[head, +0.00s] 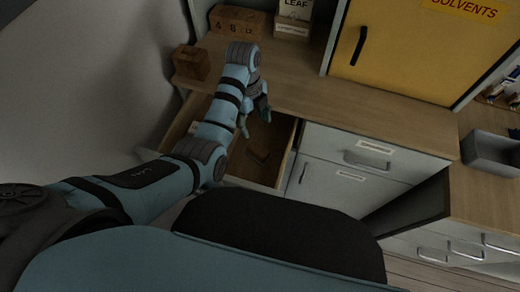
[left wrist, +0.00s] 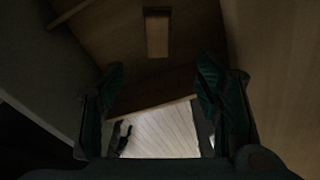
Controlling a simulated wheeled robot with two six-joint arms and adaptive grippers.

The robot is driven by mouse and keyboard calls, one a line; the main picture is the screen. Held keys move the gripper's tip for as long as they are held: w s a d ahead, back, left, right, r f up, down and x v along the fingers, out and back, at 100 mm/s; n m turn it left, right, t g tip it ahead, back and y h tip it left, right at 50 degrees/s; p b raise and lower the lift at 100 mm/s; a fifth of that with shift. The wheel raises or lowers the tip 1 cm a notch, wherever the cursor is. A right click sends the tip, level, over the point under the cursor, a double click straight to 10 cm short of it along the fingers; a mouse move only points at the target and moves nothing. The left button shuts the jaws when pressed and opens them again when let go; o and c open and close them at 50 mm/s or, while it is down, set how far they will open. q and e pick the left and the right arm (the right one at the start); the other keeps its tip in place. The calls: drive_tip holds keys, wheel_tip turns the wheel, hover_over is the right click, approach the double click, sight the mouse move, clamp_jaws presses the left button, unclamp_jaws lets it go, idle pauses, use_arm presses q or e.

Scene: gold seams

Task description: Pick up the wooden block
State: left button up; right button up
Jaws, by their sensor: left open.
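A small brown wooden block (head: 259,153) lies in the open drawer (head: 289,157) in the head view. In the left wrist view a wooden block (left wrist: 157,33) shows at the top centre, beyond the fingers. My left gripper (head: 254,119) reaches down over the drawer, with its fingers apart and nothing between them. In the left wrist view the open fingers (left wrist: 160,80) stand to the left and right, and the block is apart from them. My arm hides part of the drawer. My right gripper is not in view.
A darker wooden cube (head: 191,63) and a numbered wooden box (head: 237,22) stand on the counter (head: 300,95). A small labelled box (head: 292,27) is at the back. A yellow solvents cabinet (head: 400,50) stands to the right. Closed grey drawers (head: 370,150) lie right of the open one.

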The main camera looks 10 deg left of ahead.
sight(258, 150)
use_arm(q)
drive_tip(key=f+b, duration=0.1)
drive_tip(key=f, duration=0.3)
drive_tip(key=d+f+b, duration=0.1)
drive_tip(key=f+b, duration=0.1)
drive_tip(key=f, duration=0.3)
drive_tip(key=s+f+b, duration=0.1)
drive_tip(key=f, duration=0.4)
drive_tip(key=shift+s+d+f+b, duration=0.1)
drive_tip(key=shift+d+f+b, duration=0.1)
drive_tip(key=shift+b, duration=0.1)
drive_tip(key=shift+r, duration=0.1)
drive_tip(key=shift+c, duration=0.2)
drive_tip(key=c, duration=1.2)
drive_tip(key=shift+r, duration=0.1)
wheel_tip(258, 150, up, 20)
drive_tip(key=p, duration=0.8)
